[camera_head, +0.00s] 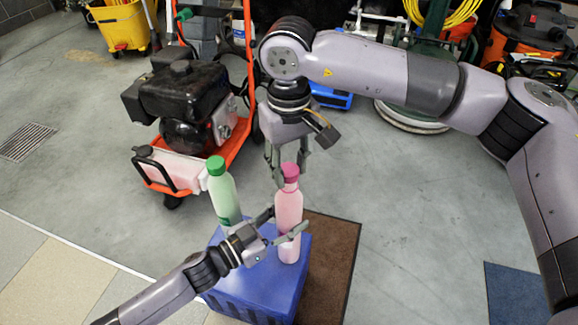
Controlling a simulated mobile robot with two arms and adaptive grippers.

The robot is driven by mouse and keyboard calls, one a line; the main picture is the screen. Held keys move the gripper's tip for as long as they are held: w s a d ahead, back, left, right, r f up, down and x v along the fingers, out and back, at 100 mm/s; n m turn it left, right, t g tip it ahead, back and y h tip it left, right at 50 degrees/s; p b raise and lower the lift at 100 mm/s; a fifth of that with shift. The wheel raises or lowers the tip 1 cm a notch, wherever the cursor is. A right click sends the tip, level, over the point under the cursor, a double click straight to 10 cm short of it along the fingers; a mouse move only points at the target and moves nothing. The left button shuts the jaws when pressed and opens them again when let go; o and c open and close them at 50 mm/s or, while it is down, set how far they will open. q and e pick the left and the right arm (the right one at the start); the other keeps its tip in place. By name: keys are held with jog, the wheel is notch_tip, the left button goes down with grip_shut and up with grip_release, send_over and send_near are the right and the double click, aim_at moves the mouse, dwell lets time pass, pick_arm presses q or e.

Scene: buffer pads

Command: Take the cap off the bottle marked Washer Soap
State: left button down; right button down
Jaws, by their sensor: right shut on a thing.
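A pink bottle (288,213) with a dark pink cap (290,171) stands upright on a blue crate (262,288). A green bottle (224,197) with a green cap (216,165) stands to its left on the crate, slightly leaning in the picture. I cannot read the labels, so the Washer Soap marking is not legible. My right gripper (290,176) points down from above, shut on the pink cap, which still sits at the bottle's neck. My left gripper (283,223) reaches in from the lower left, its fingers around the pink bottle's body. They partly hide it.
A black-and-orange engine machine (185,110) stands behind the crate at left. A yellow mop bucket (122,26) is at the back. A brown mat (335,255) lies beside the crate, and a blue mat (515,293) lies at lower right. Grey floor between them is clear.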

aim_at(289, 169)
jog(key=shift+r, duration=2.05)
pick_arm(q)
jog(key=c, duration=0.7)
grip_release()
